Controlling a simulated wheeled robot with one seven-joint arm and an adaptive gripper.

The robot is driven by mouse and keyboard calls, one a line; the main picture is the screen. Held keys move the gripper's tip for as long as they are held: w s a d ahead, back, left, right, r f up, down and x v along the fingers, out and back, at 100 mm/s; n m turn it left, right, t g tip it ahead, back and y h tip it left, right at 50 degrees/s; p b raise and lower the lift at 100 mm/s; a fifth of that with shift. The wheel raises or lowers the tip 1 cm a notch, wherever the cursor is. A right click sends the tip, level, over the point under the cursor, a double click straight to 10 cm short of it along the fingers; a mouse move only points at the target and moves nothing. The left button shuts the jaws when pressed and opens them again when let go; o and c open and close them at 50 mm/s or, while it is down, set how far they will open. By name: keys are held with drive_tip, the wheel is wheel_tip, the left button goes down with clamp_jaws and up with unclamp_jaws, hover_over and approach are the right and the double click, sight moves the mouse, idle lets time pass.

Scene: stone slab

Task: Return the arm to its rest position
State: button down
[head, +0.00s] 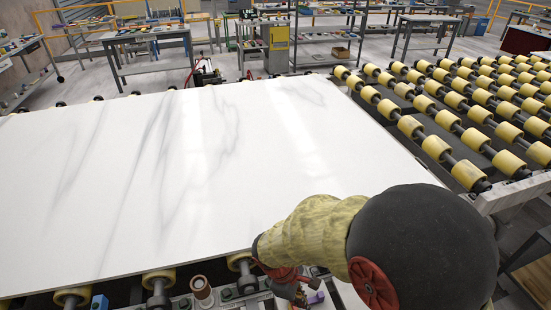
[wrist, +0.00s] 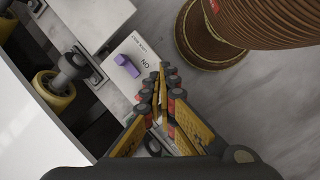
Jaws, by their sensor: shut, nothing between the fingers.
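My gripper (wrist: 163,72) shows in the wrist view with its yellow and dark fingers together and nothing between them. Its fingertips are beside a white panel (wrist: 137,50) marked "ON" that carries a small purple switch (wrist: 126,65). I cannot tell from this view how far the fingertips are above the panel. In the head view my arm covers the lower right, bent over the near edge of the slab. The gripper is mostly hidden behind it there, and a bit of purple (head: 315,298) shows beside it.
A large white stone slab (head: 200,170) lies across the rollers. Bare yellow rollers (head: 437,147) stand to its right. A roller (wrist: 55,90) is close left of the panel in the wrist view. Workbenches and shelves (head: 325,45) are at the back, far from my arm.

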drive_tip(key=s+d+r+m+t+y, duration=0.1)
drive_tip(key=s+d+r+m+t, duration=0.1)
drive_tip(key=r, duration=0.7)
drive_tip(key=s+d+r+m+t+y, duration=0.1)
drive_tip(key=s+d+r+m+t, duration=0.1)
drive_tip(key=d+r+m, duration=0.3)
drive_tip(key=s+d+r+m+t+y, duration=0.1)
drive_tip(key=d+r+m, duration=0.3)
drive_tip(key=r, duration=1)
drive_tip(key=shift+s+d+m+t+y, duration=0.2)
drive_tip(key=shift+s+m+t+y, duration=0.3)
drive_tip(key=shift+s+m, duration=0.5)
drive_tip(key=shift+w, duration=0.1)
